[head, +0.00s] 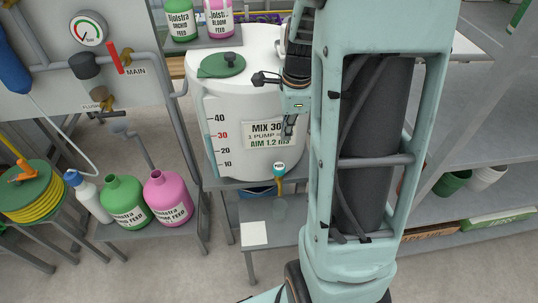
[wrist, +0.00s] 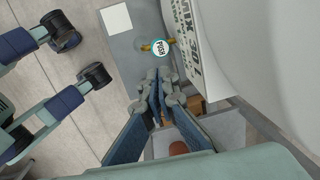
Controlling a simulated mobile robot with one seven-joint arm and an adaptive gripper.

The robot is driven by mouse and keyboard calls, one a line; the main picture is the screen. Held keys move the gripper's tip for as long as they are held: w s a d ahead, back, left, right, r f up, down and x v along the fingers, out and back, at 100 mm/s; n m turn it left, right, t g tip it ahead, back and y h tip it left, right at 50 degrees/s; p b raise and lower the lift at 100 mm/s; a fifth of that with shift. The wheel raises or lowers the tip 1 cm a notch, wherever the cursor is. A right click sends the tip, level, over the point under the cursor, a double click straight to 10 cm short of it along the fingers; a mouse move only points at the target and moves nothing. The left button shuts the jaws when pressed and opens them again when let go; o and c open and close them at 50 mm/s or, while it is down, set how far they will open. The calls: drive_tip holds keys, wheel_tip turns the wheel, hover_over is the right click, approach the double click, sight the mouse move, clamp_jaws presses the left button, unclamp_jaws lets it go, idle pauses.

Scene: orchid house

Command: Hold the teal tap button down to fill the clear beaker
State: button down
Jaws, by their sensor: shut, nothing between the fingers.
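The teal tap button (head: 279,167), marked PUSH, sits on a small brass tap at the front foot of the white mixing tank (head: 228,150). It also shows in the wrist view (wrist: 160,47), just beyond my fingertips. A clear beaker (head: 279,208) stands faintly visible below the tap; its contents cannot be made out. My gripper (head: 288,138) is shut and empty, pointing down in front of the tank label, above the button and apart from it. In the wrist view my gripper (wrist: 158,73) shows its fingertips together, with a gap to the button.
A white square (head: 254,234) lies on the low shelf left of the beaker. Green and pink feed jugs (head: 168,198) and a white bottle stand on a stand at left. Pipes with a gauge (head: 89,29) are behind. Shelves with pots (head: 487,177) are at right.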

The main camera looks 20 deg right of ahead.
sight(280, 168)
idle(0.3)
drive_tip(key=f, duration=0.4)
drive_tip(key=w+f+b, duration=0.1)
drive_tip(key=f, duration=0.4)
drive_tip(key=f+b, duration=0.1)
drive_tip(key=f, duration=0.4)
drive_tip(key=shift+w+a, duration=0.15)
drive_tip(key=shift+w, duration=0.2)
drive_tip(key=shift+f+b, duration=0.65)
drive_tip(key=shift+f, duration=0.2)
drive_tip(key=shift+s, duration=0.1)
idle(5.0)
